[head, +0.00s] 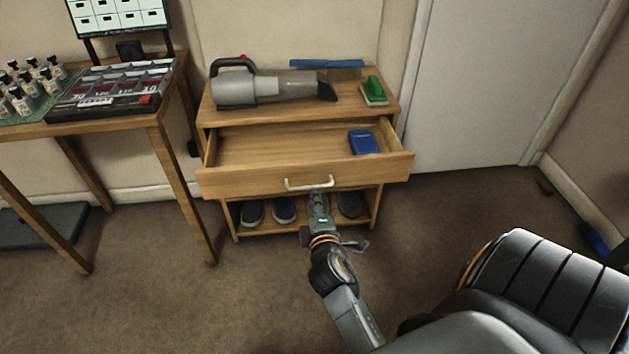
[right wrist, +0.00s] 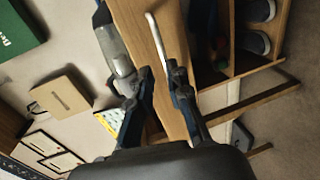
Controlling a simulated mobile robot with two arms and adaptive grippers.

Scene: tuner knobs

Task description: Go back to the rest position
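My right gripper (head: 319,201) is at the front of the pulled-out drawer (head: 246,182), just below its pale bar handle (head: 309,184). In the right wrist view its two fingers (right wrist: 160,72) stand apart, with a gap between the tips. The handle (right wrist: 157,32) runs down to the fingertips there, and I cannot tell whether a finger touches it. A blue box (head: 364,142) lies inside the drawer at the right. My left gripper is in no view.
The wooden cabinet (head: 388,108) bears a handheld vacuum (head: 262,88) and a green-and-white block (head: 374,91). Shoes (head: 284,210) stand on its lower shelf. A table (head: 150,118) with bottles and a tray stands at left. Carpet (head: 450,205) is clear at right of the cabinet.

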